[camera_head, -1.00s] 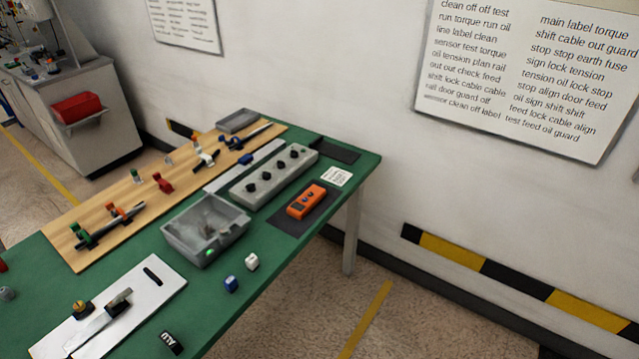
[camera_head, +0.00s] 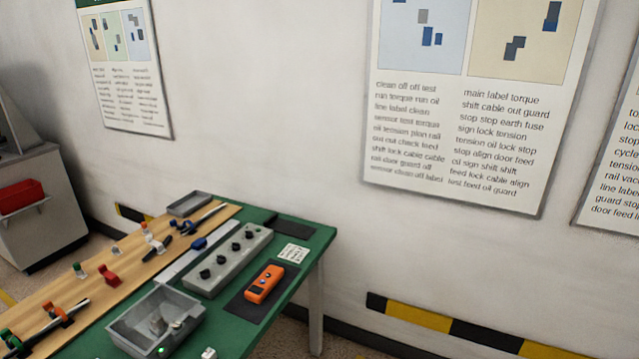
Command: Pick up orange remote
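The orange remote (camera_head: 264,284) lies on a dark mat (camera_head: 243,309) near the right edge of the green table (camera_head: 311,256). It has dark buttons on its top face. Neither of my grippers shows in the head view.
A grey control box with black knobs (camera_head: 229,261) lies just left of the remote, and a grey open bin (camera_head: 127,326) with parts stands in front. A wooden board (camera_head: 38,302) with clamps runs along the left. A white card (camera_head: 293,253) lies behind the remote. A wall with posters rises behind.

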